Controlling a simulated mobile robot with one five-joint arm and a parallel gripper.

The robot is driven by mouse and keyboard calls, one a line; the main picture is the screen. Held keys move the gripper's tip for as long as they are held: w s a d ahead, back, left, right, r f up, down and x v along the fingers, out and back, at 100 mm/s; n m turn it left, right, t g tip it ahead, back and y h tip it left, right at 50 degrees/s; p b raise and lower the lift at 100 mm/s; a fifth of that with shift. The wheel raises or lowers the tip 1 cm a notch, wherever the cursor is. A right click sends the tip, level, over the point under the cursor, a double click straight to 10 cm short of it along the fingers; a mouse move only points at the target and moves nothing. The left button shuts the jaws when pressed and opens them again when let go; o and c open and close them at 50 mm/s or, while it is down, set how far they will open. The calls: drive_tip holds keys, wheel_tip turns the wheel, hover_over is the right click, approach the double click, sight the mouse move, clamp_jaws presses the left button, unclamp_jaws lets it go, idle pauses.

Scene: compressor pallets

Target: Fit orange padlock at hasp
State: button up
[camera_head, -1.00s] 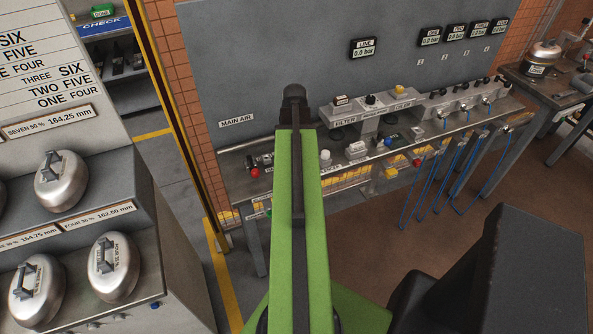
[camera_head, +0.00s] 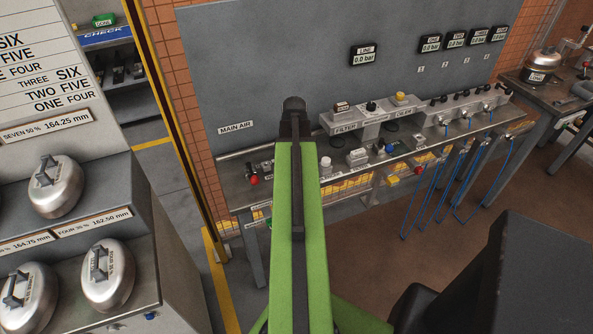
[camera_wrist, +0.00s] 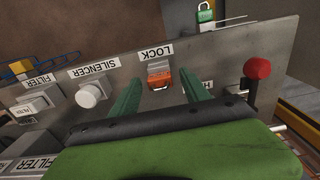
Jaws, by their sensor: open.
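The orange padlock (camera_wrist: 160,77) sits on the grey panel beside the LOCK label in the wrist view. My gripper (camera_wrist: 160,90) is open, with one green finger on each side of the padlock and a gap to each. I cannot tell how deep the fingertips reach. In the head view my arm hides the padlock and my fingers. A red ball-ended handle (camera_wrist: 257,69) stands to the right of the padlock in the wrist view. A green padlock (camera_wrist: 205,13) shows at the top. I cannot make out the hasp for certain.
A white silencer knob (camera_wrist: 91,94) and a filter block (camera_wrist: 38,103) lie left of the padlock. The bench (camera_head: 262,202) carries regulators, buttons and a red knob (camera_head: 254,180). Blue hoses (camera_head: 440,195) hang at right. Steel domed parts (camera_head: 56,187) stand on the left rack.

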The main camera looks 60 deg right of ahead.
drive_tip(key=shift+c, duration=0.3)
clamp_jaws()
drive_tip(key=shift+r, duration=0.15)
idle(0.3)
drive_tip(key=shift+r+p, duration=2.9)
drive_tip(key=shift+p, duration=0.15)
